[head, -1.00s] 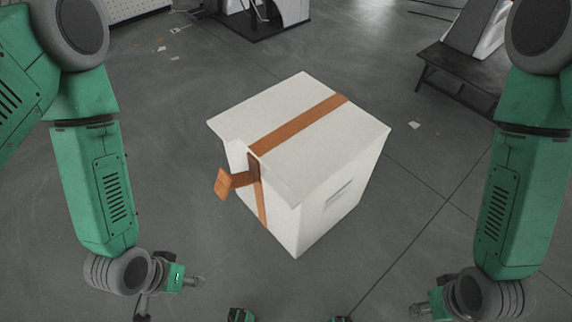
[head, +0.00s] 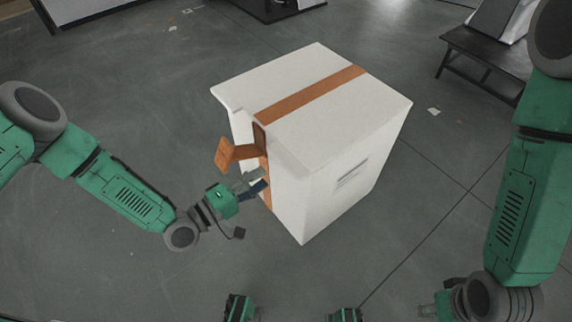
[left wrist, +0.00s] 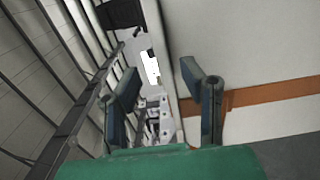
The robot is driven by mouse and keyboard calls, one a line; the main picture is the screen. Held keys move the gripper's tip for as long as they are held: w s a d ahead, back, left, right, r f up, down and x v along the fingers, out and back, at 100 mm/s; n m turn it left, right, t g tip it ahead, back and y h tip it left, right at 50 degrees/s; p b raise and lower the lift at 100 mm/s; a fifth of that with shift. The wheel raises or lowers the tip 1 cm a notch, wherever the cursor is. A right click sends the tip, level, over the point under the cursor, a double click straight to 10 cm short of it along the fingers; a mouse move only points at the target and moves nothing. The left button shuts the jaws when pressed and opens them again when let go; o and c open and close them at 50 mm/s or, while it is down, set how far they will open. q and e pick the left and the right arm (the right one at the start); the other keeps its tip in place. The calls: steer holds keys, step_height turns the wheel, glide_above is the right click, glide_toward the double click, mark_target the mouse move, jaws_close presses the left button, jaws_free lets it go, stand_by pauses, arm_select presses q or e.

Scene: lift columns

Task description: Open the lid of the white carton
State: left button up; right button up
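The white carton (head: 350,165) stands on the floor with its lid (head: 300,85) closed flat. A brown band (head: 312,95) runs over the lid and down the front-left side. A brown tab (head: 228,154) sticks out near the lid's front edge. My left gripper (head: 257,183) is just below the tab, close to the carton's side; touching cannot be told. In the left wrist view its fingers (left wrist: 160,76) are spread and empty, with the carton wall (left wrist: 240,45) on the right. My right gripper (head: 430,309) is low at right, apart from the carton, its fingers too small to read.
A dark bench (head: 485,62) stands at the back right.

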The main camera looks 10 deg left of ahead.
mark_target(281, 165)
arm_select(q)
steer(key=b+x, duration=0.1)
steer(key=x, duration=0.6)
steer(key=shift+w+f+b, duration=0.2)
steer(key=shift+b, duration=0.2)
steer(key=shift+w+d+r, duration=0.1)
steer(key=shift+w+d, duration=0.25)
steer(key=shift+d, duration=0.1)
steer(key=shift+a, duration=0.1)
jaws_close()
